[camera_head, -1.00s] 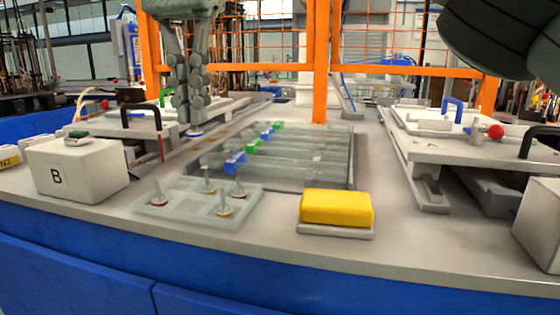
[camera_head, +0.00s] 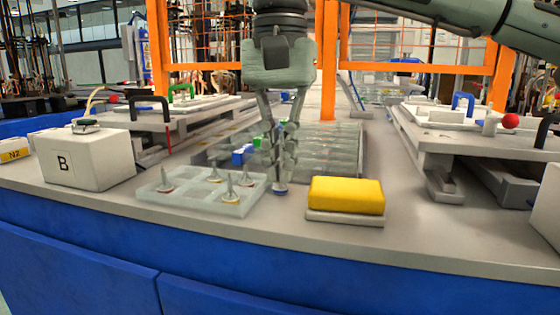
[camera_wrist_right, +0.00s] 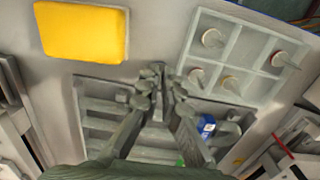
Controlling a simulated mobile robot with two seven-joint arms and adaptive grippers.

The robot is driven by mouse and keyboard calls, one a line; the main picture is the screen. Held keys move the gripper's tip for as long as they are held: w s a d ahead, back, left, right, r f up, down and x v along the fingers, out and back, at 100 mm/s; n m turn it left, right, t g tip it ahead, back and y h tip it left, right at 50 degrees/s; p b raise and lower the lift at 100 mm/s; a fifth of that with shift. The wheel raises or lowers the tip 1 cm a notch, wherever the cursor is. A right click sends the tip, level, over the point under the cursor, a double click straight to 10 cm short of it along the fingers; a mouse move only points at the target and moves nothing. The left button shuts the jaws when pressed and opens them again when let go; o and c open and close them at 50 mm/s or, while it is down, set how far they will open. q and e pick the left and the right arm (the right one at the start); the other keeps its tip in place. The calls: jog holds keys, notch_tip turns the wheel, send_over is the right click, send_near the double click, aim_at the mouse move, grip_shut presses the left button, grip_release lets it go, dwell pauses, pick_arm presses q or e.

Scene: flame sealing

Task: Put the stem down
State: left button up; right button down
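The fingers hide most of the stem. In the wrist view the fingertips (camera_wrist_right: 158,72) meet around a small grey end. The tips are just right of a pale, clear compartment tray (camera_head: 190,203), between it and the yellow block. Several stems with coloured rings, such as one with a yellow ring (camera_head: 231,190), stand in the tray. The tray also shows in the wrist view (camera_wrist_right: 226,52). My left gripper is out of view.
A yellow block (camera_head: 346,194) lies on a pale base to the right. A clear rack (camera_head: 345,165) with blue and green pieces is behind the gripper. A white box marked B (camera_head: 90,160) stands left. Raised stations flank both sides. The front counter strip is clear.

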jog(key=shift+f, duration=0.15)
jog(key=c, duration=1.7)
grip_release()
